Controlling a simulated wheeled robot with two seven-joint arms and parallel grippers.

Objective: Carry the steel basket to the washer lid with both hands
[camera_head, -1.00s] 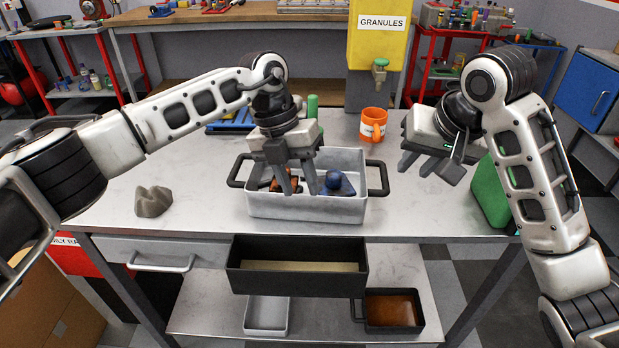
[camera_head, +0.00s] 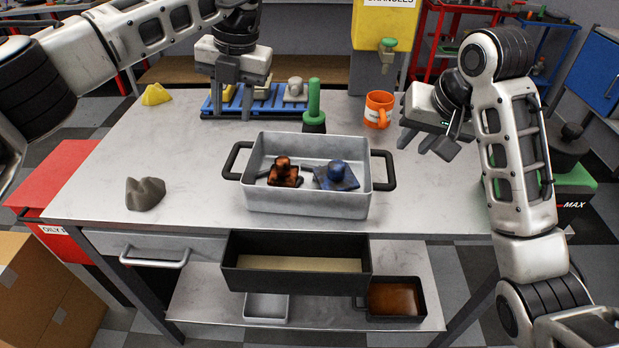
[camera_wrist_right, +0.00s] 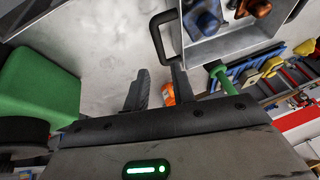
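The steel basket (camera_head: 306,203) stands on the metal table with a black handle at each end. A rusty brown part (camera_head: 284,172) and a blue part (camera_head: 337,176) lie in it. My left gripper (camera_head: 238,98) is at the blue rack behind the basket, apart from it; its fingers look spread. My right gripper (camera_head: 438,143) is right of the basket, apart from its right handle (camera_head: 386,170). The right wrist view shows its fingers (camera_wrist_right: 158,85) apart and empty, near that handle (camera_wrist_right: 160,38). A green-topped unit (camera_head: 575,186) stands at the right; I cannot tell whether it is the washer lid.
A blue rack (camera_head: 225,102) with small parts, a green-handled tool (camera_head: 314,105) and an orange mug (camera_head: 378,110) stand behind the basket. A grey lump (camera_head: 146,194) lies at left. The table's left part is mostly clear.

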